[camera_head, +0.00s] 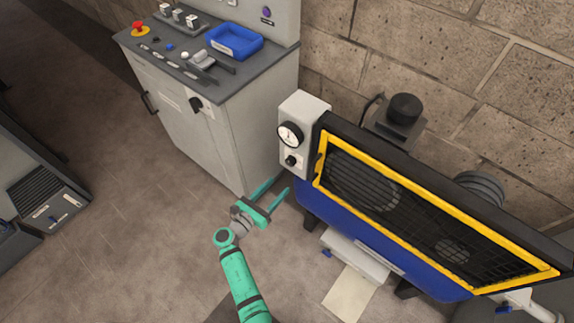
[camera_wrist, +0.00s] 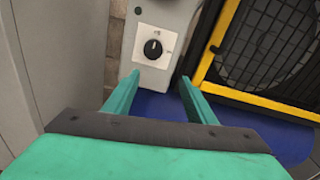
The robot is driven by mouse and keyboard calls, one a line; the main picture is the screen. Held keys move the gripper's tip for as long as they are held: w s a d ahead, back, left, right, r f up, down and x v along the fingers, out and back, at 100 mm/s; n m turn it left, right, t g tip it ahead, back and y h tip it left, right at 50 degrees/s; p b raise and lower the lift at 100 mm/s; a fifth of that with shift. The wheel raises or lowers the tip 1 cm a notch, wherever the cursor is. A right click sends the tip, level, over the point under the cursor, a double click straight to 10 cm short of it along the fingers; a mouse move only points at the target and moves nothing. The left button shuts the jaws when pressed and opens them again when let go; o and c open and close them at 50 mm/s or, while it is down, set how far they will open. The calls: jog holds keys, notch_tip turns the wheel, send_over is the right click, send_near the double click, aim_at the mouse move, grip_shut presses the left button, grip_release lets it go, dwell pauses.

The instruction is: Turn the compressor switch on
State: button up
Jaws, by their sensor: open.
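The compressor switch (camera_head: 290,160) is a black rotary knob on a white plate. It sits below a round gauge (camera_head: 290,134) on the grey box at the left end of the compressor (camera_head: 398,246). In the wrist view the switch (camera_wrist: 153,49) is ahead, upper middle, with its pointer mark roughly upright. My gripper (camera_head: 279,187) is green, open and empty. It is apart from the switch, below and a little left of it in the head view. In the wrist view the two fingers (camera_wrist: 157,88) point toward the box, with the knob beyond and between their tips.
A grey control cabinet (camera_head: 228,130) with its own black rotary handle (camera_head: 196,103) stands left of the compressor. A blue tray (camera_head: 234,41) and a red button (camera_head: 139,28) are on its top. A yellow-framed mesh guard (camera_head: 420,215) covers the compressor front.

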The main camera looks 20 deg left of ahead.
aim_at(289, 163)
jog(key=shift+n+t, duration=0.3)
jog(key=w, duration=0.3)
jog(key=w+r, duration=0.1)
jog(key=w, duration=0.3)
jog(key=w+d+r, duration=0.1)
jog(key=w, duration=0.2)
jog(key=shift+w+d, duration=0.1)
jog(key=shift+w, duration=0.1)
jog(key=shift+c, duration=0.2)
jog(key=c, duration=1)
